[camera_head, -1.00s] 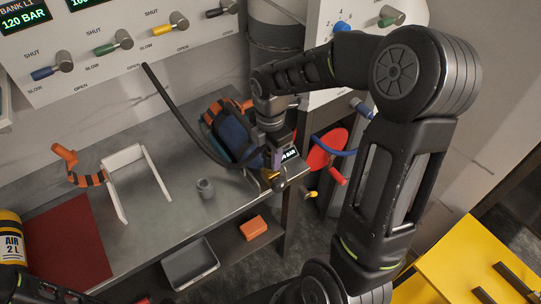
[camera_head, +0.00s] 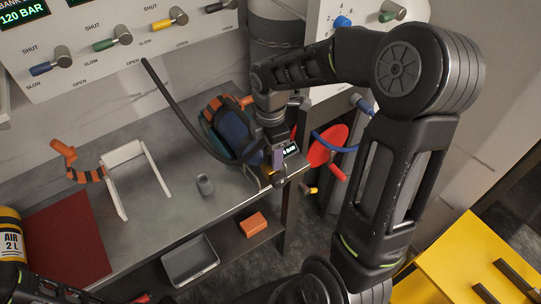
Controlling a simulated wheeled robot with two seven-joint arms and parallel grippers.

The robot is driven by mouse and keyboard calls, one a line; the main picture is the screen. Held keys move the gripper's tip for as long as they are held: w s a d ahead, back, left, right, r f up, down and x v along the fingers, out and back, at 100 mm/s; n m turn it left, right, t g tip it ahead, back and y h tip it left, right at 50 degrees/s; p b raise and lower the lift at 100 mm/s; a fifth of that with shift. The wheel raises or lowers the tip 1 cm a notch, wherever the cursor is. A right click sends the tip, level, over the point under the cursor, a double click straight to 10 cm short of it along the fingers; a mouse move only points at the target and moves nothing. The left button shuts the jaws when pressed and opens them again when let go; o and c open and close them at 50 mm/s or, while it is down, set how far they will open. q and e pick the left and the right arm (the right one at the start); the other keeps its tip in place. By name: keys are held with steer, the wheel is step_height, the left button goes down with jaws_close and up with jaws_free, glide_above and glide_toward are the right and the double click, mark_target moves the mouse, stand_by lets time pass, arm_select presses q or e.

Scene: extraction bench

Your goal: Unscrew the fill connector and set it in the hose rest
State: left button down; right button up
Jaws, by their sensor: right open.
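My right gripper (camera_head: 276,157) points down at the right end of the steel bench (camera_head: 160,208), beside a small display that reads part of "BAR". It is open. The fill connector is hidden or too small to make out near the gripper. A black hose (camera_head: 180,115) curves down from the wall panel and ends behind the gripper. A small grey cup-like holder (camera_head: 205,185) stands on the bench to the left, possibly the hose rest. A blue cylinder (camera_head: 233,132) with orange straps lies behind the gripper. My left gripper is not in view.
A grey bin (camera_head: 190,262) and orange box (camera_head: 253,224) sit below. Valve knobs line the wall panel (camera_head: 150,50). A red disc (camera_head: 322,146) is right of the gripper.

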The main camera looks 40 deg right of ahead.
steer(key=m+b, duration=0.1)
steer(key=m, duration=0.6)
steer(key=shift+f, duration=0.1)
steer(key=m+b, duration=0.1)
steer(key=m, duration=0.3)
steer(key=shift+m, duration=0.3)
steer(key=m, duration=0.8)
steer(key=shift+m+b, duration=0.3)
steer(key=shift+b, duration=0.1)
steer(key=m, duration=0.5)
steer(key=shift+c, duration=0.6)
jaws_close()
